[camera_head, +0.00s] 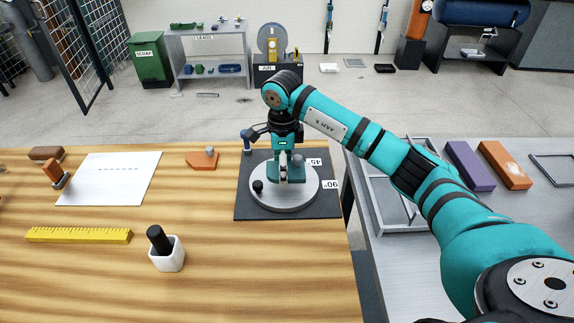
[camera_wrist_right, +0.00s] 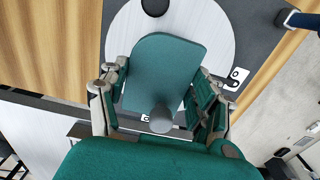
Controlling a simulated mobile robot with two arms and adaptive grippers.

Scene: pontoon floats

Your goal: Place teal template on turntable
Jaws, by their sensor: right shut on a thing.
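The round light-grey turntable (camera_head: 262,204) sits on a dark square base (camera_head: 243,211) at the right end of the wooden bench. A black knob (camera_head: 258,186) stands on its disc, left of my gripper. My right gripper (camera_head: 288,179) is over the disc, pointing down. It is shut on the teal template, a flat plate with rounded corners (camera_wrist_right: 166,62) and a grey knob (camera_wrist_right: 161,119). In the right wrist view the template overlaps the turntable disc (camera_wrist_right: 222,50). I cannot tell whether it touches the disc. My left gripper is not in view.
An orange template (camera_head: 202,162), a white sheet (camera_head: 110,178), a yellow ruler (camera_head: 78,235) and a white cup (camera_head: 167,257) with a black object lie left on the bench. A grey table (camera_head: 400,250) with purple (camera_head: 470,165) and orange (camera_head: 504,164) blocks stands right, across a gap.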

